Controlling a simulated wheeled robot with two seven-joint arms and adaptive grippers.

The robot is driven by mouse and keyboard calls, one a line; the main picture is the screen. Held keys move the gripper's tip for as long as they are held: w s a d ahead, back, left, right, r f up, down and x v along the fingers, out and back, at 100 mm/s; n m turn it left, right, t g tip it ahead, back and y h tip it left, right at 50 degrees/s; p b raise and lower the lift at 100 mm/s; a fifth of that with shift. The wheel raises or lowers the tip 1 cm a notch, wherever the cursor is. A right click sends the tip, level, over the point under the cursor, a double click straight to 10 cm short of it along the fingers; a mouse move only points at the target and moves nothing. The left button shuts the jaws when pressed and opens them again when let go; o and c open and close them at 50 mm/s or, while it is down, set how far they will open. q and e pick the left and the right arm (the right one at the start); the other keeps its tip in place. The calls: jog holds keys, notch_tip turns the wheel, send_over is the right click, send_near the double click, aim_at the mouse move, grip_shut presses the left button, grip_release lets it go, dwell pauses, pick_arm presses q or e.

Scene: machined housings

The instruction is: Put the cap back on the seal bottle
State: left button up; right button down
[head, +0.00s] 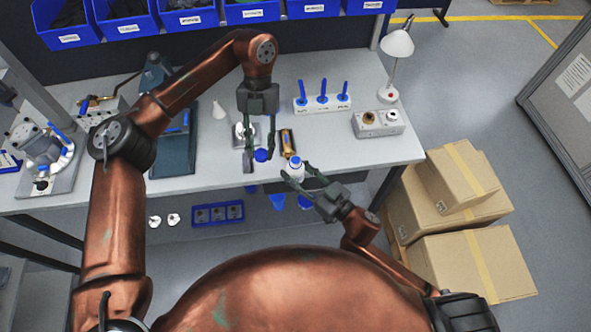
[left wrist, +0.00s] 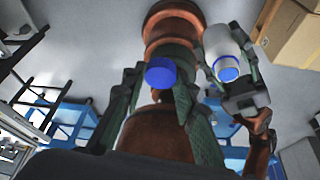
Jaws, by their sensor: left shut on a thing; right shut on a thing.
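The seal bottle (head: 295,170) is white with a blue ring near its top. My right gripper (head: 299,176) is shut on it and holds it off the table's front edge, roughly upright. The blue cap (head: 261,156) is between the fingers of my left gripper (head: 257,162), which is shut on it. The cap is to the left of the bottle and apart from it. In the left wrist view the cap (left wrist: 160,72) shows between my fingers, with the bottle (left wrist: 224,48) in my right gripper (left wrist: 230,65) to its right. The cap's underside is hidden.
On the table (head: 350,168) behind stand an orange-brown cylinder (head: 287,142), a white rack with blue-handled tools (head: 322,103), a grey fixture box (head: 378,123) and a lamp (head: 398,45). Cardboard boxes (head: 450,225) stack on the floor at the right. The table's front right is clear.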

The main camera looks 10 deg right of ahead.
aim_at(296, 160)
pick_arm(q)
jog(key=shift+s+d+r+n+t+h, duration=0.3)
jog(key=shift+d+r+n+h, duration=0.45)
jog(key=shift+d+n, duration=1.1)
jog(key=shift+s+d+r+n+t+h, duration=0.15)
jog(key=shift+d+r+n+t+h, duration=0.55)
jog(key=shift+n, duration=2.05)
jog(key=shift+s+d+r+n+t+h, duration=0.2)
jog(key=shift+d+r+n+h, duration=0.55)
jog(key=shift+d+n, duration=1.25)
jog(key=shift+a+f+n, duration=0.15)
jog(key=shift+a+n, duration=0.15)
jog(key=shift+f, duration=1.95)
jog(key=shift+f, duration=0.85)
jog(key=shift+f, duration=0.55)
